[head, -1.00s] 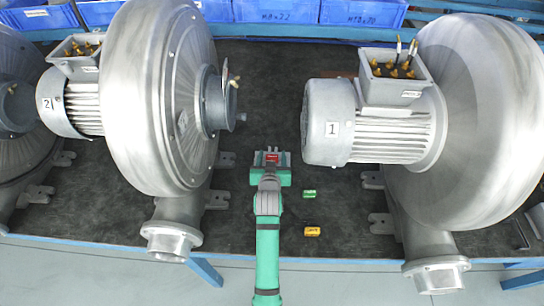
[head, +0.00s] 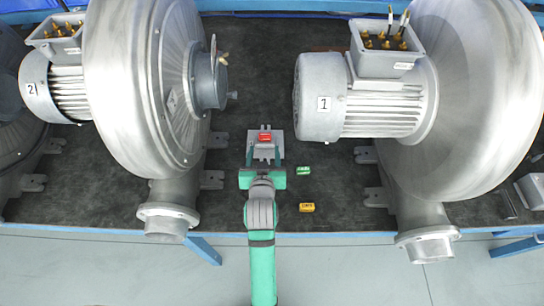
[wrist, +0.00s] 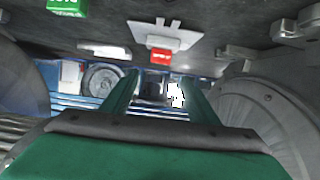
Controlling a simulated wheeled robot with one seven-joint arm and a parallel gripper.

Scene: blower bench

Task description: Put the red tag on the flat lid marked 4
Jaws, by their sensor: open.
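The red tag (head: 265,137) lies on a small grey plate-like piece (head: 264,152) on the dark bench top, between two blowers. In the wrist view the red tag (wrist: 161,56) shows at the edge of the pale grey piece (wrist: 168,36). My green gripper (head: 263,173) is open and empty, on the near side of the grey piece and apart from the tag. In the wrist view its two fingers (wrist: 158,85) stand apart with nothing between them. I can read no mark 4 in any view, so I cannot tell which thing is the flat lid.
A green tag (head: 303,171) and a yellow tag (head: 307,207) lie right of my gripper. The blower marked 1 (head: 385,110) stands right, the blower marked 2 (head: 140,90) left, both with open terminal boxes.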

